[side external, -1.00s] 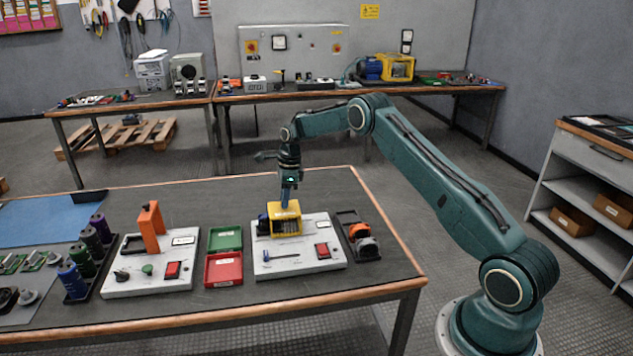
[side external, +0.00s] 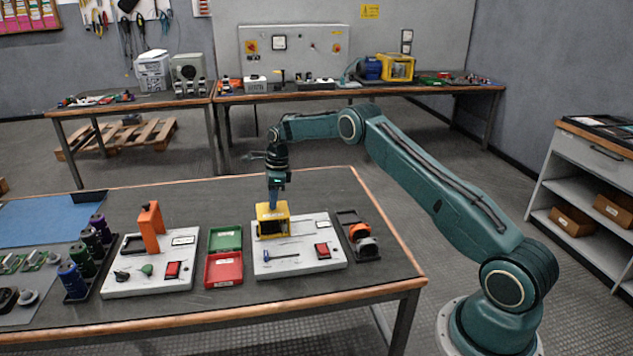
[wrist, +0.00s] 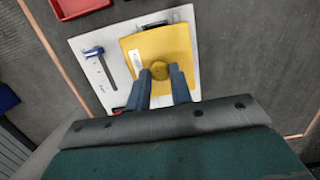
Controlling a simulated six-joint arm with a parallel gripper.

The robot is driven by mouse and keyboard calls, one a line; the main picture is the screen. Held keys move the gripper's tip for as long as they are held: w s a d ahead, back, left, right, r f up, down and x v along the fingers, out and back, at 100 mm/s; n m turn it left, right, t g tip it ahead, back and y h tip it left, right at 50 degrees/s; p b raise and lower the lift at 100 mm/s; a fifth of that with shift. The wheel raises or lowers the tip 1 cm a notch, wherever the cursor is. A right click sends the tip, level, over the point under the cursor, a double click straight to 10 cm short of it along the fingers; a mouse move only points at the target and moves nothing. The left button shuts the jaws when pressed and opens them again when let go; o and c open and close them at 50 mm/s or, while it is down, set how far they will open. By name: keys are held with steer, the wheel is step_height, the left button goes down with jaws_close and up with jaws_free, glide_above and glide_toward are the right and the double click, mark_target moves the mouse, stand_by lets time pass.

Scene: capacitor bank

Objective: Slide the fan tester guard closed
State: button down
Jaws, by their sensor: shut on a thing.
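The yellow fan tester guard (side external: 272,219) sits at the back left of the white tester panel (side external: 310,263), with a dark opening in its front. In the wrist view the guard (wrist: 177,45) is a yellow plate with a round yellow knob (wrist: 160,69). My gripper (side external: 272,204) is above the guard in the side view. In the wrist view my gripper (wrist: 161,78) has its fingers on both sides of the knob, shut on it. What lies under the guard is mostly hidden.
The panel also carries a slider (side external: 282,256) and a red switch (side external: 322,250). Green and red trays (side external: 224,268) stand to its left, a dark holder with orange and grey parts (side external: 362,240) to its right. Another panel with an orange lever (side external: 150,226) is further left.

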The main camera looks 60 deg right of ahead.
steer(key=shift+w+a, duration=0.65)
steer(key=shift+w, duration=0.05)
steer(key=shift+r, duration=0.1)
steer(key=c, duration=1.4)
jaws_free()
steer(key=shift+c, duration=0.2)
step_height(320, 180, up, 7)
